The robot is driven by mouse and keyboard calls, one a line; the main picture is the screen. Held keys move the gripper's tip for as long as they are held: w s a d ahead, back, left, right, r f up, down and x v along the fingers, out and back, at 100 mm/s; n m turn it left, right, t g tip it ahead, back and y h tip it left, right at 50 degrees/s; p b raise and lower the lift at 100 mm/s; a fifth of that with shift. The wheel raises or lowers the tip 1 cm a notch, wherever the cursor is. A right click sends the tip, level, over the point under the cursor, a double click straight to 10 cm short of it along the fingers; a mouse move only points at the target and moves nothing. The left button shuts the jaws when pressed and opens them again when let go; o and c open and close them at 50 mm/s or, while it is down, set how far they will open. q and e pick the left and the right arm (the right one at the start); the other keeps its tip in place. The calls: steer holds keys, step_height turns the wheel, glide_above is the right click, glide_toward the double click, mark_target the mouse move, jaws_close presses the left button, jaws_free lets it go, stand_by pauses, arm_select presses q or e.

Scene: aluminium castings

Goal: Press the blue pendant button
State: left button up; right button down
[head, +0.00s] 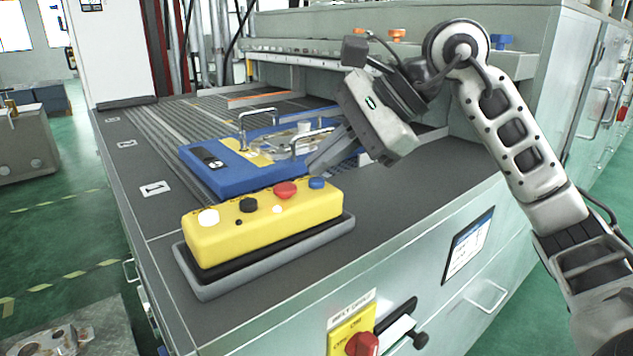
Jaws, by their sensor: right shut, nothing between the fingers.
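The yellow pendant (262,226) lies in a grey tray (270,275) on the near part of the bench top. Its blue button (317,183) is at the right end, beside a red button (285,190); a black button (248,204) and a white button (208,217) are further left. My right gripper (312,170) is shut and empty. Its fingertips point down and left, just behind and above the blue button in the picture; I cannot tell whether they touch it. My left gripper is not in view.
A blue fixture (217,180) with metal handles sits behind the pendant, close to my right fingers. A machine housing stands behind my right arm. A red rotary switch (361,344) is on the bench front. The dark bench top (420,190) right of the pendant is clear.

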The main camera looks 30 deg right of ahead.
mark_target(325, 186)
steer(key=shift+f+b, duration=0.5)
stand_by(0.5)
steer(key=shift+r, duration=0.2)
steer(key=shift+r+p, duration=0.75)
steer(key=shift+p, duration=0.05)
step_height(325, 186, up, 5)
steer(key=p, duration=0.4)
stand_by(0.9)
